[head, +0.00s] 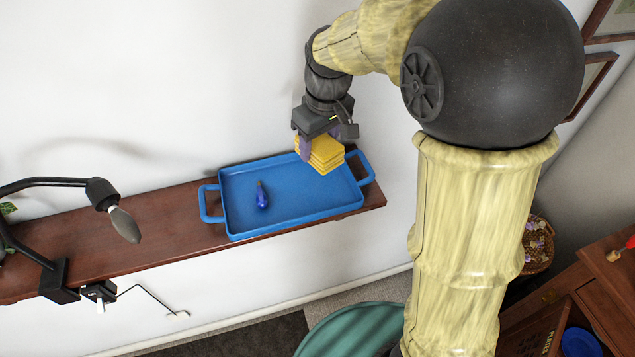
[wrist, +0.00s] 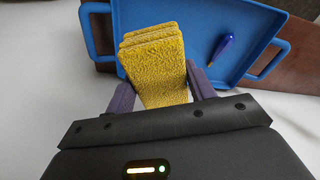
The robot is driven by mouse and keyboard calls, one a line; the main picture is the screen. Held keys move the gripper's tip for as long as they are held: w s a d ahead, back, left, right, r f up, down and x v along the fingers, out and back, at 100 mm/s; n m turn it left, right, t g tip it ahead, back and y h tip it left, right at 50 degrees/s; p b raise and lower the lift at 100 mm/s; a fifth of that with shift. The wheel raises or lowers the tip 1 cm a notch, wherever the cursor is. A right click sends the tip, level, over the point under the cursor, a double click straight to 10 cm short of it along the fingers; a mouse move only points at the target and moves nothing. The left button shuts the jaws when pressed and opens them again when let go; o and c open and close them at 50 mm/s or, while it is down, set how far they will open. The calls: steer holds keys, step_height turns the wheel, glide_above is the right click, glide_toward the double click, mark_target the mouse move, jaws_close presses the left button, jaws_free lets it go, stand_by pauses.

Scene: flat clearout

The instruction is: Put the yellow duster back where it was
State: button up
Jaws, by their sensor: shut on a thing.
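The yellow duster (head: 323,156) is a folded, layered cloth. My gripper (head: 322,148) is shut on it, above the right part of a blue tray (head: 232,222). In the wrist view the duster (wrist: 155,60) sits between my two purple fingers and reaches out over the tray's edge (wrist: 262,42). The head view does not show clearly whether the duster touches the tray.
The tray has two side handles and stands on a brown wall shelf (head: 160,232). A small dark blue item (head: 262,197) lies in it. A black lamp (head: 110,200) is clamped at the shelf's left. A wicker basket (head: 538,245) and wooden furniture (head: 600,290) are at lower right.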

steer(key=shift+s+f, duration=0.15)
steer(key=shift+f, duration=0.25)
step_height(320, 180, down, 5)
steer(key=shift+f+p, duration=0.2)
steer(key=shift+p, duration=0.5)
steer(key=shift+f+p, duration=0.45)
steer(key=shift+f, duration=1.45)
steer(key=o, duration=0.9)
steer(key=shift+r, duration=0.1)
